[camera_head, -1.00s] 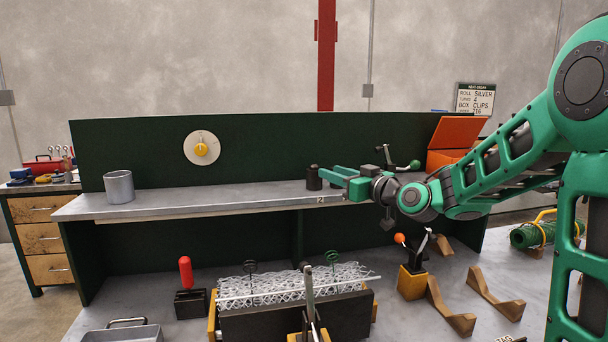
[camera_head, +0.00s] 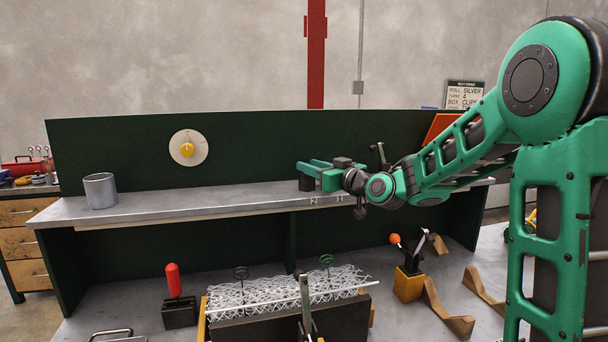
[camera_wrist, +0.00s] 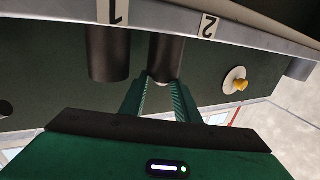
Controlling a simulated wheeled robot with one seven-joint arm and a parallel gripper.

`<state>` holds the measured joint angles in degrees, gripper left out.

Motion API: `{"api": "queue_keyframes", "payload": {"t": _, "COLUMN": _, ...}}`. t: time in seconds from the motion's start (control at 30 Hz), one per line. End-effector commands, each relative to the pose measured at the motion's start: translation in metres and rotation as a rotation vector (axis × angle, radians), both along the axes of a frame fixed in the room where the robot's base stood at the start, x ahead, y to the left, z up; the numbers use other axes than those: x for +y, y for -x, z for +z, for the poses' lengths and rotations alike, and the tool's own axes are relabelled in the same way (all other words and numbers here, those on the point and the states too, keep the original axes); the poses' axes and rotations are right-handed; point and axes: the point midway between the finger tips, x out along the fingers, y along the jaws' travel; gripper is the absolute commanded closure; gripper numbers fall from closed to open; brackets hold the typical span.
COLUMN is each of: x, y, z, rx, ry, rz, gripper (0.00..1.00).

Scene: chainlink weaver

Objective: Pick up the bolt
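No part is plainly recognisable as a bolt. A dark upright cylinder (camera_head: 306,184) stands on the grey shelf (camera_head: 180,207), near the label 2. My gripper (camera_head: 305,166) is level with its top, fingers pointing left. The wrist view appears upside down. There my green fingers (camera_wrist: 160,80) are apart, and one dark cylinder (camera_wrist: 166,52) with a pale rounded end shows between or just beyond them. I cannot tell whether they touch it. A second dark cylinder (camera_wrist: 108,54) is beside it, by the label 1; the arm may hide it in the head view.
A grey metal cup (camera_head: 100,191) stands at the shelf's left. A white dial with a yellow knob (camera_head: 188,149) is on the green back panel (camera_head: 110,155). Below are wire mesh (camera_head: 285,287), a red-handled block (camera_head: 179,312) and wooden cradles (camera_head: 450,318). The shelf between cup and gripper is clear.

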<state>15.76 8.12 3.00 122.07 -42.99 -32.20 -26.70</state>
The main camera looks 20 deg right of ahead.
Motion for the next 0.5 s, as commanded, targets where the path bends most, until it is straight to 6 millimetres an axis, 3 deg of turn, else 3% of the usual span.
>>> {"api": "queue_keyframes", "payload": {"t": 0.03, "x": 0.0013, "y": 0.0, "z": -0.0001, "rx": 0.0, "ry": 0.0, "rz": 0.002, "gripper": 0.84}}
{"api": "queue_keyframes", "payload": {"t": 0.1, "x": 0.002, "y": 0.0001, "z": -0.0002, "rx": 0.0, "ry": 0.0, "rz": 0.002, "gripper": 1.0}}
{"api": "queue_keyframes", "payload": {"t": 0.5, "x": 0.0027, "y": 0.0002, "z": 0.0035, "rx": -0.001, "ry": 0.002, "rz": 0.004, "gripper": 1.0}}
